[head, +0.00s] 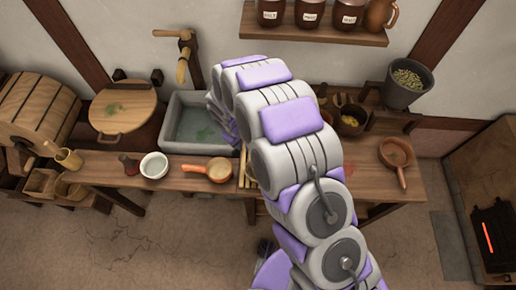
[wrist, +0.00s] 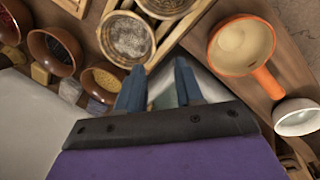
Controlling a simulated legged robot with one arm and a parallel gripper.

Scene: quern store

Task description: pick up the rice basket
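Two round baskets sit in a wooden frame at the top of the wrist view. The nearer one (wrist: 127,38) has a pale rim and a speckled greyish inside; the other (wrist: 166,4) is cut off by the top edge. I cannot tell for sure which is the rice basket. My gripper (wrist: 160,82) is open, its two blue fingers apart with nothing between them. The fingertips appear just below the nearer basket in the picture, not around it. In the head view my arm hides the gripper and most of the baskets.
An orange pan (wrist: 240,46) and a white bowl (wrist: 297,117) lie right of the baskets in the wrist view. Brown bowls (wrist: 53,51) and small blocks stand left. In the head view, a stone sink (head: 197,149) is behind the counter and a red-brown pan (head: 397,154) is right.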

